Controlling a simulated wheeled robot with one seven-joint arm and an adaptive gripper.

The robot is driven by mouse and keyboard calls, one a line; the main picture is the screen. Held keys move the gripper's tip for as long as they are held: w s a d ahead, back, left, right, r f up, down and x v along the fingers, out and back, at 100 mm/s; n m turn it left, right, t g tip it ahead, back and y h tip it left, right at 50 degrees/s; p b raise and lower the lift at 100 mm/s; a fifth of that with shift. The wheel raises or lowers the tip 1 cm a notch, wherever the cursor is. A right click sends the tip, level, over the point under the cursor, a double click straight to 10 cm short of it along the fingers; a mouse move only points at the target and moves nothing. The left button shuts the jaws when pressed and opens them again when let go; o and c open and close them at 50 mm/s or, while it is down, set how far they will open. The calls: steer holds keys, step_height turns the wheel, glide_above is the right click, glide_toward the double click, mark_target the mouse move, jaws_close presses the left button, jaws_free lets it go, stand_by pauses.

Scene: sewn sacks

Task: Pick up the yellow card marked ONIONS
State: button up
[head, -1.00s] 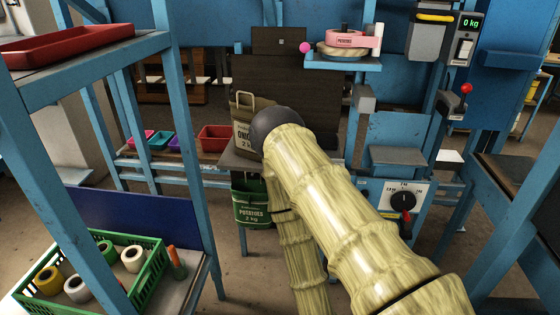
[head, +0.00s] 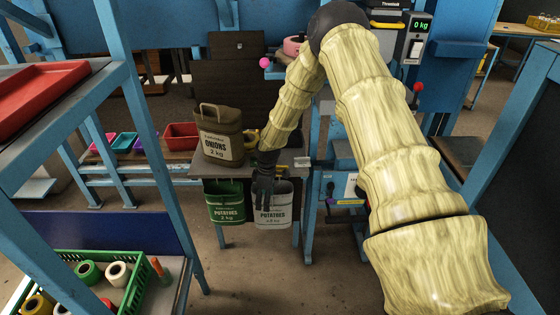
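I cannot make out a yellow card marked ONIONS. A brown sack with a handle (head: 217,137) stands upright on the small table and bears a label reading ONIONS 2 kg. My dark gripper (head: 263,203) points down at the table's front edge, right of the onion sack. It is in front of a white sack marked POTATOES (head: 276,206) and covers part of it. Whether its fingers are open or shut does not show.
A green POTATOES sack (head: 226,203) hangs under the small table (head: 195,170). Red (head: 181,136) and other coloured trays sit on a rack at left. A green crate of tape rolls (head: 129,289) is at lower left. A blue frame post (head: 165,150) stands nearby.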

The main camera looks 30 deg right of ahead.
steer(key=n+h+p, duration=0.1)
steer(key=n, duration=0.1)
glide_toward(280, 167)
steer(key=shift+s+a+f, duration=0.65)
steer(key=shift+s+a, duration=0.05)
steer(key=shift+s, duration=0.15)
steer(key=shift+d+f, duration=0.1)
steer(key=shift+d, duration=0.05)
steer(key=shift+w+f+p, duration=0.1)
steer(key=shift+f+p, duration=0.45)
steer(key=shift+f, duration=0.35)
steer(key=shift+w+d+f+p, duration=0.1)
steer(key=shift+f+p, duration=0.5)
steer(key=shift+f, duration=0.2)
steer(key=shift+w+d+f+p, duration=0.15)
steer(key=shift+f+p, duration=0.4)
steer(key=shift+f, duration=1.3)
steer(key=shift+c, duration=0.4)
jaws_close()
